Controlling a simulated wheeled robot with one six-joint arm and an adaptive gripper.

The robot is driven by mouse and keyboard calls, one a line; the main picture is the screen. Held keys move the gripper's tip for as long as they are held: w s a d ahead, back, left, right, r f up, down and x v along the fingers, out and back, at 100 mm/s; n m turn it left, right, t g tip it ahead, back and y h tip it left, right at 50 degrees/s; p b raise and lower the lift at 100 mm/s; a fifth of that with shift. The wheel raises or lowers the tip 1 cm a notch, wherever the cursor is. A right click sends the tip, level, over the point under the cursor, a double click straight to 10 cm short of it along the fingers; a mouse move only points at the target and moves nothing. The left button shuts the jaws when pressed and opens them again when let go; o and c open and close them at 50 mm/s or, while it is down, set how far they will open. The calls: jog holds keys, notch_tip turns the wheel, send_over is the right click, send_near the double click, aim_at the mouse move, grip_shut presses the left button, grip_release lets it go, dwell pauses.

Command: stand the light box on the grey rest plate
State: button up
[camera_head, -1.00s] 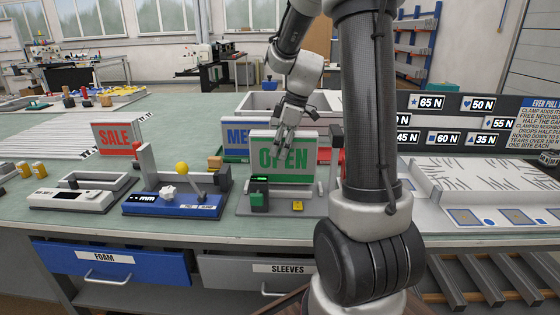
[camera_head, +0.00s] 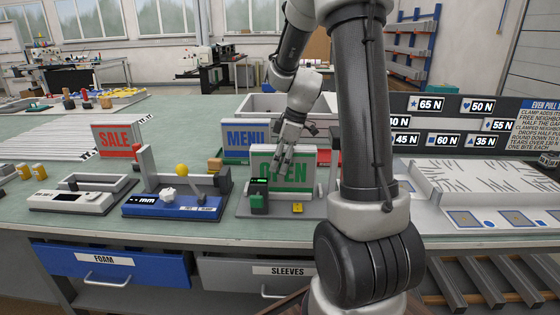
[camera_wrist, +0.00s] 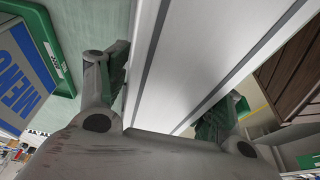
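The light box (camera_head: 304,174), a pale panel with green OPEN lettering, is upright at the grey rest plate (camera_head: 278,212).
A blue MENU box (camera_head: 243,138) stands close behind on the left, and a red SALE box (camera_head: 116,139) farther left. A blue gauge with a yellow knob (camera_head: 182,169) is left of the plate. A tray (camera_head: 262,102) stands behind. A patterned white board (camera_head: 490,175) lies right.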

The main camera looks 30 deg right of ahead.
jog(key=v, duration=1.2)
jog(key=shift+w, duration=0.1)
jog(key=s+a+r+m+t+h, duration=0.1)
jog(key=s+a+m, duration=0.3)
jog(key=s, duration=0.7)
jog(key=s+a+m+t+h, duration=0.1)
jog(key=s+a+m, duration=0.3)
jog(key=s+m, duration=0.3)
jog(key=s, duration=0.3)
jog(key=shift+s+r+h, duration=0.35)
jog(key=shift+s+h, duration=0.05)
